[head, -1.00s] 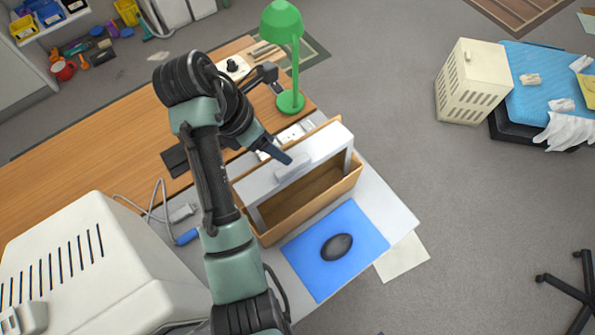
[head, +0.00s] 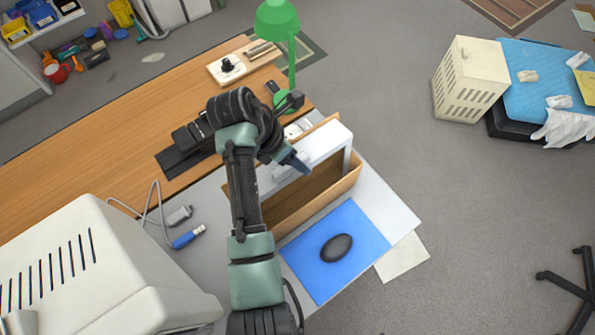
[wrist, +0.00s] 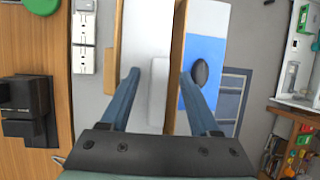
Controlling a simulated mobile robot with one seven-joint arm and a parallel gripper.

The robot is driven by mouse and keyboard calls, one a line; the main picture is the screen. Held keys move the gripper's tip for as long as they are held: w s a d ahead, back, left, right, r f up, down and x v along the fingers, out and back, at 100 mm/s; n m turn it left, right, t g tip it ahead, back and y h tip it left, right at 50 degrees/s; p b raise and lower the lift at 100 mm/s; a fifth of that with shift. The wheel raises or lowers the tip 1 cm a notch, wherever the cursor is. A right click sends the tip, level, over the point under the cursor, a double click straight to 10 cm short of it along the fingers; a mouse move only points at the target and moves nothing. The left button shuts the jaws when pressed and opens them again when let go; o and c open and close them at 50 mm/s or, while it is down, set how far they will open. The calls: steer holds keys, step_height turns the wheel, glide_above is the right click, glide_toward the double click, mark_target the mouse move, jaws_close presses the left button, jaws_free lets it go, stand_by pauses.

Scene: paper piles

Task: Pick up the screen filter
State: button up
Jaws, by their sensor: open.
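The screen filter (head: 333,140) appears to be the pale grey-white framed piece standing in an open wooden box (head: 325,203) on the desk. In the wrist view its pale top (wrist: 148,30) runs up from between my fingers, with a raised pale bar nearer me. My gripper (head: 300,163) is over the filter's top edge. In the wrist view my gripper (wrist: 160,74) is open, with one blue finger on each side of the pale bar. I cannot tell whether the fingers touch it. My arm hides part of the filter and box in the head view.
A blue mat (head: 312,272) with a dark mouse (head: 337,247) lies beside the box. A green lamp (head: 280,18) and white power strip (wrist: 84,45) are on the other side. A bulky beige monitor (head: 95,265) and a cable with a blue plug (head: 187,237) are at left.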

jaws_close()
steer(key=shift+r, duration=0.1)
stand_by(1.2)
